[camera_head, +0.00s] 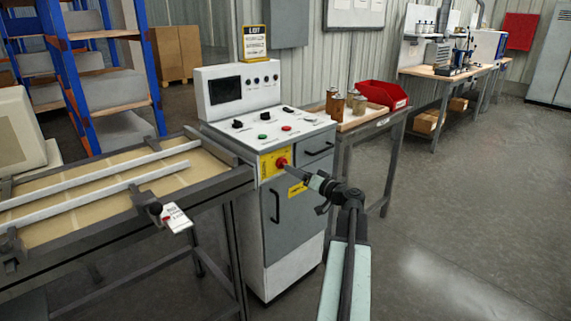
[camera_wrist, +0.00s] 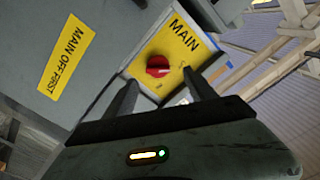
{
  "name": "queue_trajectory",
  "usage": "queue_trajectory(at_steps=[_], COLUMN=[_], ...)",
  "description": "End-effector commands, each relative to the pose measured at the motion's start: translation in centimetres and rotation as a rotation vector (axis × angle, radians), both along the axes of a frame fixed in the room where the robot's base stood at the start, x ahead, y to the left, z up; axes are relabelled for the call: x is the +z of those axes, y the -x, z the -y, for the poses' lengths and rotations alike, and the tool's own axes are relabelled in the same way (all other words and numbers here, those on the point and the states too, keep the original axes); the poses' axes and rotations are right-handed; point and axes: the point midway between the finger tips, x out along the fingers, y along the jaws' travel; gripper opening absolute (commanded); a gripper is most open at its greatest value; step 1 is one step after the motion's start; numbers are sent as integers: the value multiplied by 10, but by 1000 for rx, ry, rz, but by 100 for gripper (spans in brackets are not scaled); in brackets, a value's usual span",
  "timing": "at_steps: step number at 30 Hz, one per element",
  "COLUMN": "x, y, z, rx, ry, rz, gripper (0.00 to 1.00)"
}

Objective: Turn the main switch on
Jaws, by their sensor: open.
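The main switch is a red rotary knob (camera_wrist: 158,66) on a yellow plate marked MAIN (camera_wrist: 180,46). In the head view the red knob (camera_head: 281,163) is on the front of the grey and white control cabinet (camera_head: 290,215). My gripper (camera_wrist: 160,85) is open, with its two dark fingers apart and pointing at the knob. The knob shows between and just beyond the fingertips, and I see no contact. In the head view my gripper (camera_head: 290,168) reaches in from the right, close to the knob. The small lettering around the knob is too blurred to read.
A yellow MAIN OFF FIRST label (camera_wrist: 66,55) is beside the switch. A conveyor table (camera_head: 110,190) with a hanging tag (camera_head: 176,217) adjoins the cabinet on the left. A side bench (camera_head: 365,125) with a red bin (camera_head: 382,95) stands right. The floor at right is clear.

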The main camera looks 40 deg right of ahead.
Motion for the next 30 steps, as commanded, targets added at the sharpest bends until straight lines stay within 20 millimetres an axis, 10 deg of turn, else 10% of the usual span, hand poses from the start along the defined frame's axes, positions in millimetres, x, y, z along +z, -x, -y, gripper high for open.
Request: queue_trajectory(at_steps=[10, 21, 28, 30], x=[0, 0, -1, -1], y=[-52, -60, -60, -57], z=[14, 16, 16, 8], rx=[-13, -18, -18, -19], ry=[-1, -1, -1, -1], rz=[-2, -1, -2, -2], gripper=[65, 65, 3, 3])
